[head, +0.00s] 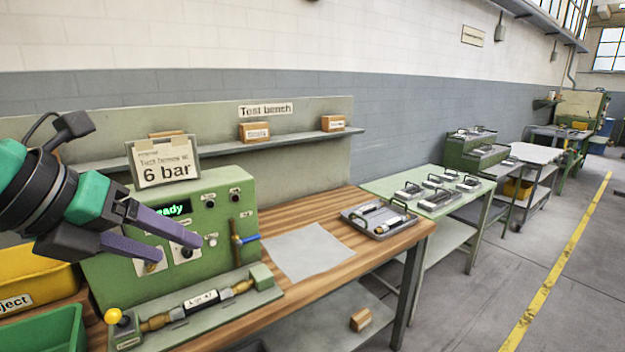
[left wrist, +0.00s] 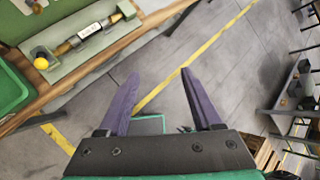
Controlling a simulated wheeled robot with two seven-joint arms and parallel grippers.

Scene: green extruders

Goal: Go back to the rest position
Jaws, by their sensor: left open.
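My left gripper (head: 180,247) hangs at the left of the head view, in front of the green test unit (head: 225,208). Its two purple fingers are apart, and nothing shows between them. My right gripper is in neither view. A labelled cylindrical part with brass ends (head: 200,301) lies in the green fixture (head: 265,277) on the bench. It also shows at the top left of the left wrist view (left wrist: 90,31).
The wooden bench (head: 340,265) holds a grey sheet (head: 308,250) and a grey tray (head: 355,221) with parts. A yellow bin (head: 40,270) and a green bin (head: 45,330) stand at the left. A green table (head: 385,188) with several parts stands beyond. The floor at right is clear.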

